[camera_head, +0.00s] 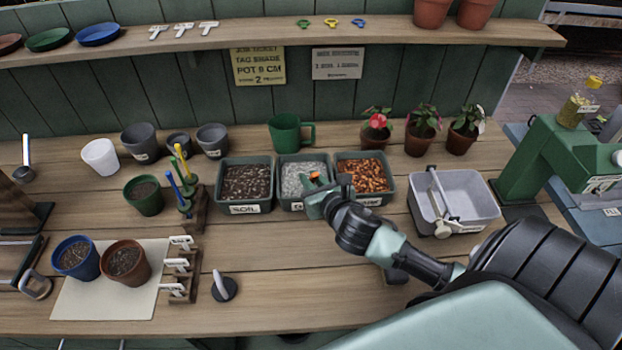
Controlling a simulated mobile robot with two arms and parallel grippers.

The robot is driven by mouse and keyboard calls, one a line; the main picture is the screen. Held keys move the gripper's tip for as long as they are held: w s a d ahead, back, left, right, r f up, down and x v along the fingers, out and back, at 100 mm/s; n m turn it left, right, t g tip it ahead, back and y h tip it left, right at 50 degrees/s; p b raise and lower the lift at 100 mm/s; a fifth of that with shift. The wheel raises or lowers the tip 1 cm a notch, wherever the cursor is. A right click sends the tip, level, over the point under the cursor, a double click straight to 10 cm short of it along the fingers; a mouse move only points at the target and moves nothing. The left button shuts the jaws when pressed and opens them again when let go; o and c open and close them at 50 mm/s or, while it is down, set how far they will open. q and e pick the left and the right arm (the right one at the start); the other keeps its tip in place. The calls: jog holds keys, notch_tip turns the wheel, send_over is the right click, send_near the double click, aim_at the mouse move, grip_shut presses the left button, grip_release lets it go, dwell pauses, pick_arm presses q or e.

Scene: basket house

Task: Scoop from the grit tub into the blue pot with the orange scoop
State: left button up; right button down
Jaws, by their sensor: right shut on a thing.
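The grit tub (290,166) is the middle of three dark green tubs near the table's centre and holds pale grey grit. My right gripper (317,191) is at its front right edge, partly hiding its label. The gripper is shut on the orange scoop (315,177), of which only a small orange part shows. The rest of the scoop is hidden, so I cannot tell whether it holds grit. The blue pot (72,246) stands upright on a pale mat at the left front, with dark material inside. My left gripper is not in view.
The soil tub (245,208) and a tub of orange-brown chips (378,201) flank the grit tub. A brown pot (137,276) stands beside the blue pot. A tool stand (197,212) and labelled tags (178,264) lie between.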

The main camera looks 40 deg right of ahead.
jog(key=shift+r, duration=0.2)
jog(key=shift+t, duration=0.5)
jog(key=shift+s+r+p, duration=0.15)
jog(key=shift+r+p, duration=0.75)
jog(key=shift+r, duration=0.5)
jog(key=shift+s+r+p, duration=0.1)
jog(key=shift+r+p, duration=0.75)
jog(key=shift+r, duration=0.5)
jog(key=shift+t, duration=0.3)
jog(key=shift+s+a+r+p, duration=0.15)
jog(key=shift+r+p, duration=0.95)
jog(key=shift+r, duration=1.1)
